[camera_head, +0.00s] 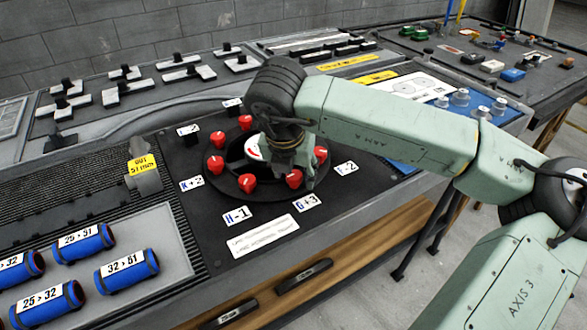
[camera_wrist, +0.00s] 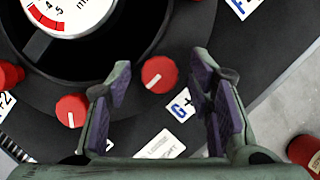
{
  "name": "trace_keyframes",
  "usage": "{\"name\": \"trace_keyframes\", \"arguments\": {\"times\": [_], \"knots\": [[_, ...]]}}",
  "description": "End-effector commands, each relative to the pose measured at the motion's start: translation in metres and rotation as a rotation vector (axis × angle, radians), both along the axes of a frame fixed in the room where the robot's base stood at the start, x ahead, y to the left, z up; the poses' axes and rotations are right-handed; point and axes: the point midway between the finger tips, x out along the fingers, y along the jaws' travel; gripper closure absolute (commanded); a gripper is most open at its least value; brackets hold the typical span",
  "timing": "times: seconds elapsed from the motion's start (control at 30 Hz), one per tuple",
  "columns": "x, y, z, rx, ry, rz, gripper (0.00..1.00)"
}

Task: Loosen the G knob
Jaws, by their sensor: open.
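The G knob is a red round knob with a white mark, next to the "G+3" label (camera_head: 307,203) on the black dial plate. In the head view the knob (camera_head: 293,180) shows just below my gripper (camera_head: 297,168). In the wrist view the G knob (camera_wrist: 160,74) lies between the two spread fingertips of my gripper (camera_wrist: 160,80), with its white "G" label (camera_wrist: 182,104) beside it. My gripper is open, with purple pads, and holds nothing. I cannot tell the height of the fingers over the knob.
Other red knobs ring the dial, including the H knob (camera_wrist: 72,111) close to my left finger in the wrist view. A white central gauge (camera_wrist: 75,12) is nearby. Blue cylinders (camera_head: 126,270) lie at the left of the bench. A white plate (camera_head: 262,236) lies in front.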

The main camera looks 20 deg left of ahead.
Motion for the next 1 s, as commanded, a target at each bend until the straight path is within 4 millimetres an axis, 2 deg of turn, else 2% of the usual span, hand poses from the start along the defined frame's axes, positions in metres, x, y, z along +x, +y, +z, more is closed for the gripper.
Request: {"name": "trace_keyframes", "arguments": {"times": [0.17, 0.83, 1.0], "knots": [[-0.0002, 0.0002, 0.0001, 0.000, 0.000, 0.001, 0.53], [-0.0002, 0.0001, 0.0005, 0.000, 0.000, 0.000, 0.98], [-0.0002, 0.0001, -0.0002, 0.000, 0.000, 0.005, 0.99]]}}
